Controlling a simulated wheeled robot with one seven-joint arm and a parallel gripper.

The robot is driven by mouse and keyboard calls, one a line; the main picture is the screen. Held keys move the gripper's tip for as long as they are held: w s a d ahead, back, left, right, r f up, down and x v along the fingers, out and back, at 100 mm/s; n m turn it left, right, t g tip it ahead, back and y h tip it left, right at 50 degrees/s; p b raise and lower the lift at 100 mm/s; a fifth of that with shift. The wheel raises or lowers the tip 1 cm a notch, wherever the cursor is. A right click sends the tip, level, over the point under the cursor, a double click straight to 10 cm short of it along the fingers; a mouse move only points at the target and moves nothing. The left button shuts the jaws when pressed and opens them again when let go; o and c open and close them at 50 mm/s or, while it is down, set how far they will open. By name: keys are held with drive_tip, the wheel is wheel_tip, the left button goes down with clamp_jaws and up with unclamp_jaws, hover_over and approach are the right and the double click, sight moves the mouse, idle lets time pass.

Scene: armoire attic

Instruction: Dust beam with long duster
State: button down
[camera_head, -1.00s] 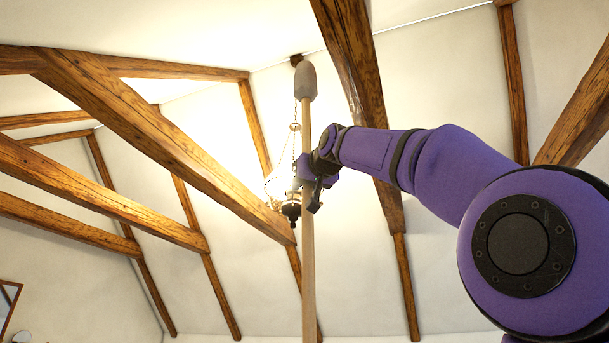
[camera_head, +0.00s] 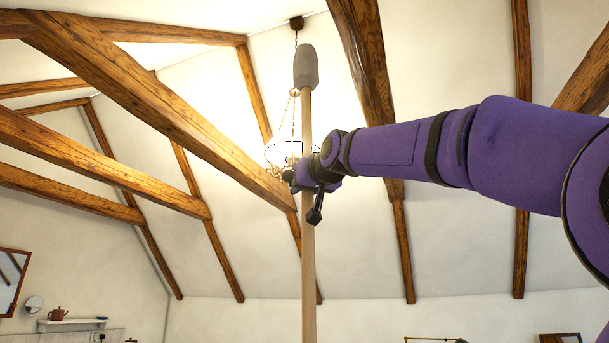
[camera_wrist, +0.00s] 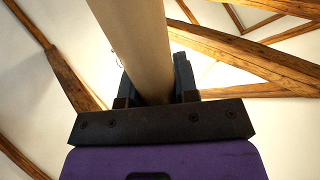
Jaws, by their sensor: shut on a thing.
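The long duster has a pale wooden pole (camera_head: 308,265) and a grey rounded head (camera_head: 306,67) at its top. My gripper (camera_head: 312,175) is shut on the pole, which stands nearly upright. In the wrist view the pole (camera_wrist: 138,45) runs between the dark jaws of my gripper (camera_wrist: 155,90). Wooden beams cross the sloped ceiling. A thick beam (camera_head: 150,95) slants down from the upper left to behind the pole. Another dark beam (camera_head: 363,60) lies to the right of the duster head. In the picture the head is apart from both beams.
A lit hanging lamp (camera_head: 283,150) shows behind the pole and gripper, and its depth gap is unclear. A wall shelf with a teapot (camera_head: 59,313) and a mirror (camera_head: 12,280) are at the lower left. Open room lies between the beams.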

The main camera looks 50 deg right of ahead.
wheel_tip(320, 180, down, 7)
idle(0.6)
idle(0.4)
